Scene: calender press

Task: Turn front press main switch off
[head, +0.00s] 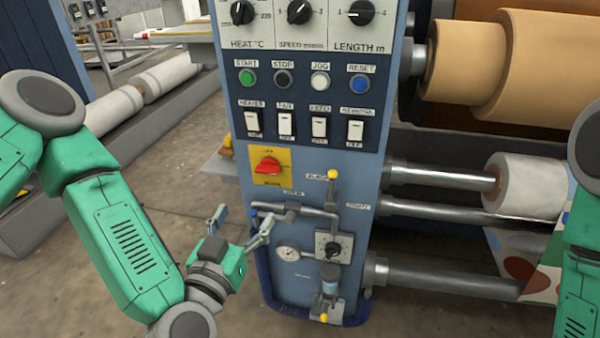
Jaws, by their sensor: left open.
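The main switch (268,166) is a red rotary handle on a yellow plate, on the front of the blue press panel (219,110). The red handle lies roughly horizontal, slightly tilted. The small lettering on the plate is too blurred to read. My left gripper (241,222) is below and a little left of the switch, apart from it, with its fingers spread and nothing between them. One finger shows in front of the panel's lower left edge. Of my right arm only a green link shows at the right edge; its gripper is out of view.
Above the switch are rocker switches (316,126), coloured push buttons (320,80) and black dials (299,12). Below right are grey pipes with a yellow-tipped lever (331,188), a gauge (288,253) and a square dial (334,246). Rollers (440,174) extend right. Open floor lies left.

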